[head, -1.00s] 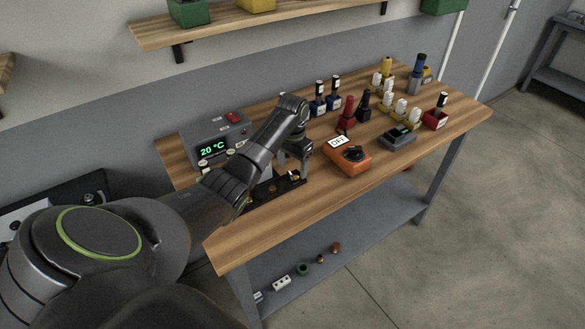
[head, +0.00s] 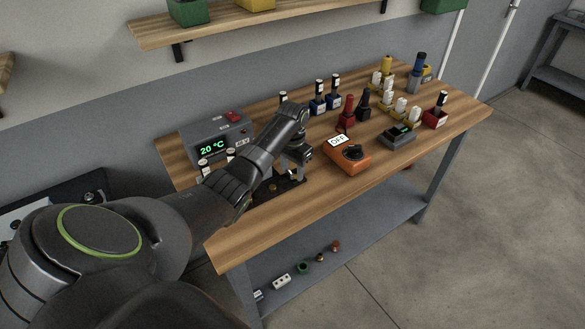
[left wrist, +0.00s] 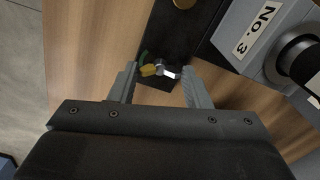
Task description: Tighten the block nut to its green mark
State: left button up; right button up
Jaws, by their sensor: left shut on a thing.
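The block nut (left wrist: 168,72) is a small bright metal piece in the left wrist view, with a yellow pointer-like part (left wrist: 149,70) at its left. A green mark (left wrist: 142,57) shows just above and left of the yellow part, which looks apart from it. The nut sits near the end of a dark block plate (left wrist: 180,45), which also shows on the bench in the head view (head: 262,195). My left gripper (left wrist: 160,75) has its fingers on both sides of the nut and is shut on it. In the head view the gripper (head: 293,176) points down and hides the nut.
A grey body labelled No. 3 (left wrist: 254,30) stands close beside the plate. A grey unit reading 20 °C (head: 215,140) is behind my arm. An orange box marked OFF (head: 350,158) is to the right. The bench front edge (head: 330,200) is clear.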

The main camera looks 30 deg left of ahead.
pick_arm(q)
jog(key=shift+r+m+p, duration=0.25)
jog(key=shift+m+p, duration=0.4)
jog(key=shift+m, duration=0.05)
jog(key=shift+f+m+p, duration=0.2)
jog(key=shift+m+p, duration=0.35)
jog(key=shift+m, duration=0.45)
jog(key=shift+w, duration=0.1)
jog(key=o, duration=1)
